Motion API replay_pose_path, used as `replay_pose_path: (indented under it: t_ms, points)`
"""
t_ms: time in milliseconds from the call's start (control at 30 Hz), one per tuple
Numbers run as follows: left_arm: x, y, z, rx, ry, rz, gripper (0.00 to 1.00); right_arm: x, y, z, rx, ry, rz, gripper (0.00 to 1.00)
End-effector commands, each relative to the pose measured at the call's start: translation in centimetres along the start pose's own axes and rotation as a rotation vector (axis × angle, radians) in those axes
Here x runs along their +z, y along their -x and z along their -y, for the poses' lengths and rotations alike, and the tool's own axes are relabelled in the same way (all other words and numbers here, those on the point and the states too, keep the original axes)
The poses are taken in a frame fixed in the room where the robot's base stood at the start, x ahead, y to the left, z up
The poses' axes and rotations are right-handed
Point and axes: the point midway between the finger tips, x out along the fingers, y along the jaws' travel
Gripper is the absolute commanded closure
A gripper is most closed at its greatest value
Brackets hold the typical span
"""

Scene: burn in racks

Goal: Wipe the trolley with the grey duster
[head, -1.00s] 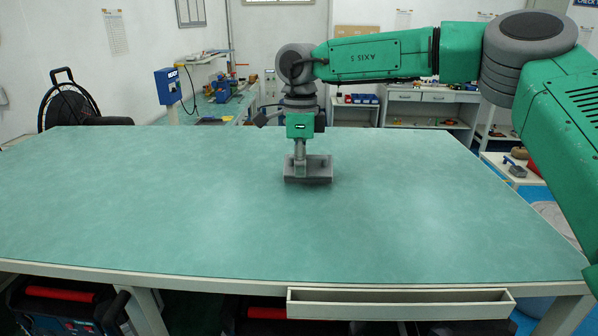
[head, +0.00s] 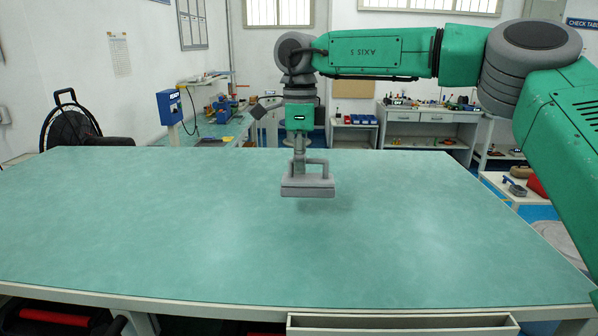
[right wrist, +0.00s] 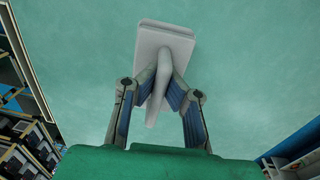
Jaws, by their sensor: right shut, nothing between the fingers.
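The grey duster (head: 307,188), a flat block with a raised handle, is above the middle of a wide green-topped table (head: 180,240), apparently the trolley. A faint shadow lies beneath the duster, and it looks slightly raised. My right gripper (head: 300,158) points down at the duster's handle, its fingers drawn together. In the right wrist view my right gripper's fingers (right wrist: 161,85) converge at the handle, and the duster's pale block (right wrist: 165,38) lies beyond them. How firmly they meet the handle is not clear. My left gripper is out of view.
The green top is otherwise bare. An open shallow drawer (head: 400,323) juts from its front edge. A low white table with small items (head: 500,182) stands at the right, and a black reel (head: 70,125) behind at the left.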

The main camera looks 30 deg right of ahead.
Motion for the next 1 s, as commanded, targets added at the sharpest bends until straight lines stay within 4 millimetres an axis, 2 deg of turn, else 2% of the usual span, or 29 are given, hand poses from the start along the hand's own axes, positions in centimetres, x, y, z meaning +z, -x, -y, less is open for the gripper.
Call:
replay_pose_path:
  t_ms: [267, 600, 1000]
  points:
    - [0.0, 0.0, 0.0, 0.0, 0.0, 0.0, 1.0, 0.0, 0.2, 0.0, -0.001, 0.0, 0.001, 1.0]
    - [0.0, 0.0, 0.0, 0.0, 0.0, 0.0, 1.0, 0.0, 2.9, -0.2, 0.0, 0.0, 0.002, 1.0]
    - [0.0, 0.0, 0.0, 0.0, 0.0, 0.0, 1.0, 0.0, 3.0, -0.2, 0.0, 0.0, 0.001, 1.0]
